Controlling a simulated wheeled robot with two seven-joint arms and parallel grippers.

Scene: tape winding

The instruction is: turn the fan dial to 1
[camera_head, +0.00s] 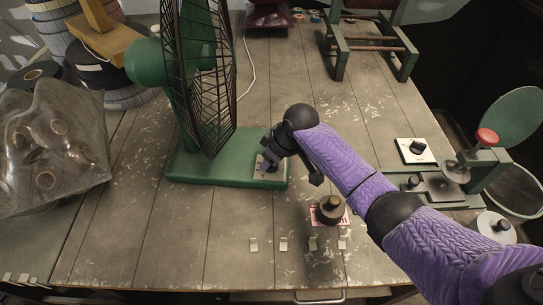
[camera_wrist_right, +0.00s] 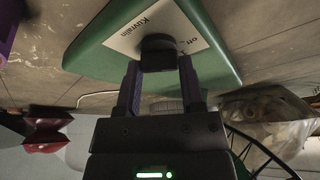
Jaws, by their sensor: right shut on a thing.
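The green fan stands on the table left of centre in the head view, with a dark wire cage (camera_head: 200,90) and a flat green base (camera_head: 210,170). In the head view the right gripper (camera_head: 268,165) is at the base's right end and mostly hides the dial. The dial's exact setting cannot be read. My left gripper is not in view.
A clear bag of tape rolls (camera_head: 50,140) lies at the left. A dark knob-like object (camera_head: 331,208) and several small tape pieces (camera_head: 284,244) are near the front. A green rack (camera_head: 372,45) stands at the back; a white plate with a black knob (camera_head: 416,150) is right.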

